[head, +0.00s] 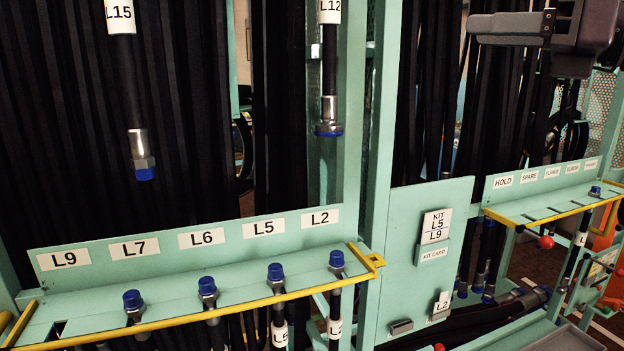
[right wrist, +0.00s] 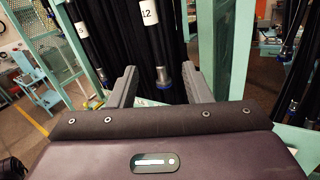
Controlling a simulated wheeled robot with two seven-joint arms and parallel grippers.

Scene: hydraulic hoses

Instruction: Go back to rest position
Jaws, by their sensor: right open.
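My right gripper (head: 478,30) is at the top right of the head view, in front of the far hoses and above the right-hand rack. In the right wrist view its two grey fingers (right wrist: 159,70) are spread apart with nothing held between them. Beyond them hangs the black hose L12 (right wrist: 158,42), with its metal end near the fingers in the picture but apparently behind them. In the head view, hose L12 (head: 329,75) and hose L15 (head: 128,80) hang down freely. My left gripper is not in view.
A teal rack (head: 225,258) with a yellow front rail holds several blue-capped hoses; no cap shows by its L9 label (head: 64,259). A kit card (head: 436,226) is on the middle panel. A second rack (head: 545,205) with a yellow rail stands right, below my right gripper.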

